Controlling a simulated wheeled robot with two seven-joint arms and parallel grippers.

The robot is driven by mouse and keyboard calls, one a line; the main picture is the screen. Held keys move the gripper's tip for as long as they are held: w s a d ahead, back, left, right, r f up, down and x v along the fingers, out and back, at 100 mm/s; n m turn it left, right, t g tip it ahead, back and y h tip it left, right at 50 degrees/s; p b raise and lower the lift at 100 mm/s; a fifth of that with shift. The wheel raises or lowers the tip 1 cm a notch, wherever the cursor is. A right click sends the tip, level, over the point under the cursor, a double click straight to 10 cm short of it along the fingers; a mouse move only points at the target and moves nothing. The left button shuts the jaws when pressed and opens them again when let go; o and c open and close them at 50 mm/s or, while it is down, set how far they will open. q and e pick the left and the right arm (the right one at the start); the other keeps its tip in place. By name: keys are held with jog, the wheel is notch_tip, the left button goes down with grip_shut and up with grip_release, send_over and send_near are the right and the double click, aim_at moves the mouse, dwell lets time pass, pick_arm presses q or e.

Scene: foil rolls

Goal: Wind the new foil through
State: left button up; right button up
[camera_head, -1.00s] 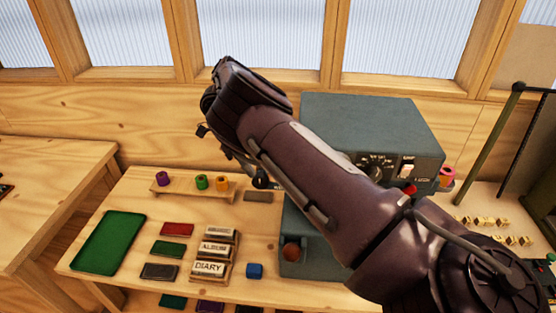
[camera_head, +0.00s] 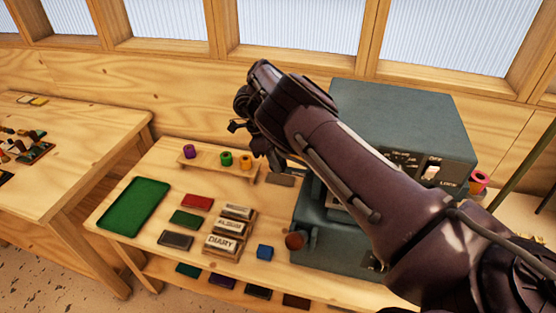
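Purple (camera_head: 189,152), green (camera_head: 226,159) and orange (camera_head: 246,162) foil rolls stand on a small wooden rack (camera_head: 215,168) at the back of the bench. A pink-red roll (camera_head: 479,180) sits at the right side of the grey-green machine (camera_head: 400,115). My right arm crosses in front of the machine. My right gripper (camera_head: 262,140) is near the rack's right end, above the bench; its fingers are mostly hidden and too dark to read. I cannot tell whether it touches the orange roll. The machine's middle is hidden behind my arm. My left gripper is out of view.
A grey plate (camera_head: 280,180) lies right of the rack. Another table (camera_head: 75,140) stands left across a gap.

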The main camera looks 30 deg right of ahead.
jog(key=shift+s+d, duration=0.1)
jog(key=shift+d, duration=0.05)
grip_shut()
jog(key=shift+f, duration=0.1)
jog(key=shift+s, duration=0.1)
jog(key=shift+s+d+f+t+y+b, duration=0.1)
jog(key=shift+t+y+b, duration=0.05)
jog(key=shift+t+y, duration=0.3)
jog(key=shift+s+d+r+t+y+b, duration=0.1)
jog(key=shift+t+y+b, duration=0.1)
jog(key=shift+t+y, duration=0.25)
jog(key=shift+s+f+t+y+b, duration=0.15)
jog(key=shift+t+y, duration=0.15)
jog(key=shift+t, duration=0.3)
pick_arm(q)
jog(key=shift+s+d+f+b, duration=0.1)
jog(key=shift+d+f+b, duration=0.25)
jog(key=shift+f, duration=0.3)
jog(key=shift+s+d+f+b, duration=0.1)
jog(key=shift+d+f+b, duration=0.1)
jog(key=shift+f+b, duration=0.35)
pick_arm(e)
jog(key=shift+s+d+f+t+y, duration=0.1)
jog(key=shift+s+f+t+y, duration=0.05)
jog(key=shift+t+y, duration=0.8)
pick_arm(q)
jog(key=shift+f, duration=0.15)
